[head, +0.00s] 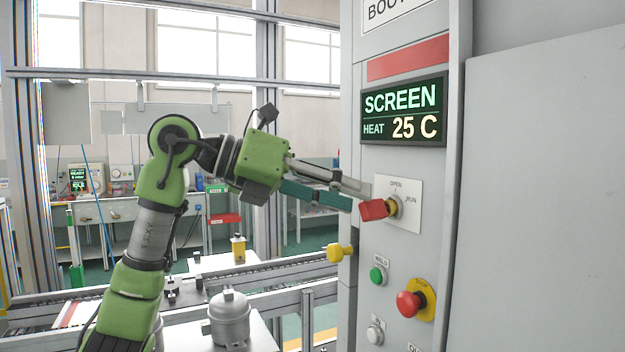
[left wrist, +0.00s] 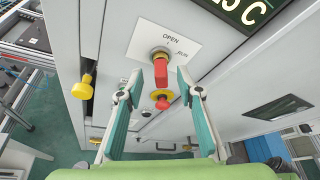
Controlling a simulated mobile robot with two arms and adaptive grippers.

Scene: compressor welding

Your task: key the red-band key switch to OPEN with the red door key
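The red door key (head: 373,210) sits at the key switch (head: 395,206), whose white plate reads OPEN at the top and RUN to the right. The switch is on the grey cabinet below a red band (head: 408,58). In the left wrist view the red key (left wrist: 161,75) stands out from the round switch collar. My left gripper (head: 361,199) is open, with its two teal-lined fingers (left wrist: 159,82) on either side of the key and gaps visible between. How deep the key sits is hidden. My right gripper is not in view.
A dark display (head: 403,110) reads SCREEN HEAT 25 C above the switch. Below are a green button (head: 377,275), a red stop button (head: 411,304) on yellow and a white button (head: 375,333). A yellow knob (head: 340,252) sticks out at the cabinet's left edge.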

